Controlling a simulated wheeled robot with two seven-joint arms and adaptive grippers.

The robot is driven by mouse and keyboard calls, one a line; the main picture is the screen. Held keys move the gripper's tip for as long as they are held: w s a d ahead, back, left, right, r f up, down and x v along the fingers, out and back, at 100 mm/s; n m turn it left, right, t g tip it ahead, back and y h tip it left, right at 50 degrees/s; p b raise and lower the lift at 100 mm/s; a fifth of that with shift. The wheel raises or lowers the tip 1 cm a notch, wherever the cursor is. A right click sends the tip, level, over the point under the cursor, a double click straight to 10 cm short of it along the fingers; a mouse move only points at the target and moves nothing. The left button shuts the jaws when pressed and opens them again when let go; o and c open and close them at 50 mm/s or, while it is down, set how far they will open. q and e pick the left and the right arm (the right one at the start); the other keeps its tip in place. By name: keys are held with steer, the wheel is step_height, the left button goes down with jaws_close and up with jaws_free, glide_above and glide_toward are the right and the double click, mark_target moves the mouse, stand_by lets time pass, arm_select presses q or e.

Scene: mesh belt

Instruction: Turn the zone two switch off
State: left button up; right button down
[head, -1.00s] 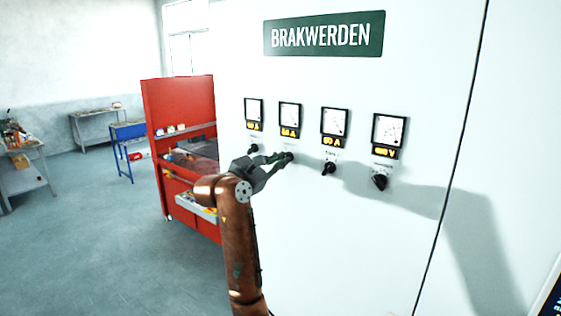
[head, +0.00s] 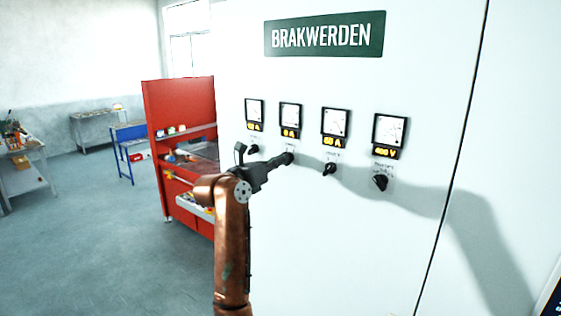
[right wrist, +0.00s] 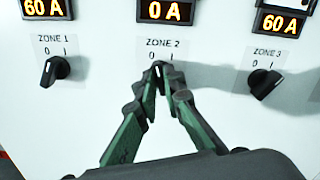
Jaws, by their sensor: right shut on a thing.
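The zone two switch (right wrist: 157,70) is a black knob under the ZONE 2 label, mostly hidden between my fingertips. Its light mark appears to point up, near the 0. My right gripper (right wrist: 161,88) is shut on this knob, with green-sided fingers on either side of it. In the head view the right gripper (head: 285,159) reaches the second knob from the left on the cabinet. The zone two display (right wrist: 166,11) above it reads 0 A. My left gripper is not in view.
The zone one knob (right wrist: 54,70) and zone three knob (right wrist: 265,83) stand close on either side; both are tilted. Their displays read 60 A. A fourth knob (head: 380,183) sits farther right under a 400 V display. A red workbench (head: 180,103) stands left of the cabinet (head: 340,260).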

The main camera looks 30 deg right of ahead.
steer(key=shift+n, duration=1.1)
steer(key=shift+r, duration=0.1)
steer(key=c, duration=2)
jaws_free()
steer(key=shift+w, duration=0.1)
steer(key=shift+c, duration=0.2)
steer(key=shift+a, duration=0.1)
steer(key=v, duration=1.2)
